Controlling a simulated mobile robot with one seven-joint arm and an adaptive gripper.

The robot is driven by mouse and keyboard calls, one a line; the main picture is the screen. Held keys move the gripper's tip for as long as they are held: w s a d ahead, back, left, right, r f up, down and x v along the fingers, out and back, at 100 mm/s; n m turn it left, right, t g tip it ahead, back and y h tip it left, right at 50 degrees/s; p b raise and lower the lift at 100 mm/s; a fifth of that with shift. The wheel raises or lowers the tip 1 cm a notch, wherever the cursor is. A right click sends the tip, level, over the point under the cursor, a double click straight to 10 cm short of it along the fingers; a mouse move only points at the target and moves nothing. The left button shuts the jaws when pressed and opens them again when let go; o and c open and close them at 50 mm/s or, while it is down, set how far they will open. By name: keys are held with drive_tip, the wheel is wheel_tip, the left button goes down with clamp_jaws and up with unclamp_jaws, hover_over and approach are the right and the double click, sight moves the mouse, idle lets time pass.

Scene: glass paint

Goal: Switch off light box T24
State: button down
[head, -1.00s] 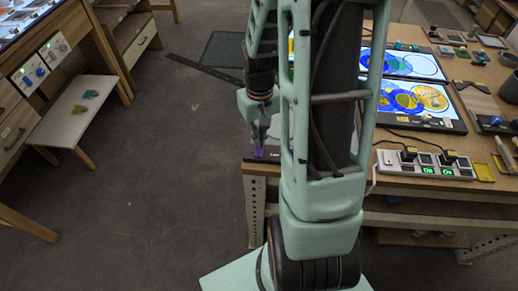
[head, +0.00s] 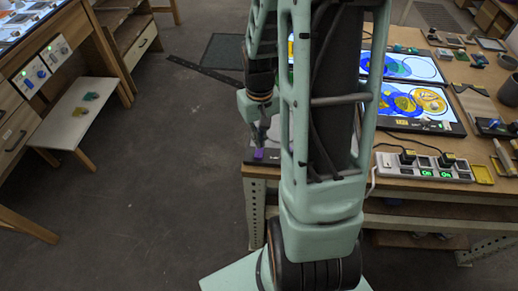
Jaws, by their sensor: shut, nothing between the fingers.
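Two lit light boxes lie on the right-hand table: a far one (head: 425,68) and a near one (head: 440,104), both with blue and yellow round glass pieces on them. Their labels are too small to read, so I cannot tell which is T24. My gripper (head: 258,146) is shut and empty at the table's left edge, left of my arm. It is just over a small purple piece (head: 259,154) at the corner of a dark flat thing; I cannot tell whether they touch. My arm hides much of the table there.
A white power strip (head: 385,162) with black plugs and green-lit switches lies at the table's front edge. Small tools and glass pieces lie at the right. At the left are a bench with wall switches (head: 30,78) and a low white stool (head: 70,125).

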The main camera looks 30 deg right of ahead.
drive_tip(key=shift+r+p, duration=1.75)
drive_tip(key=shift+r, duration=0.85)
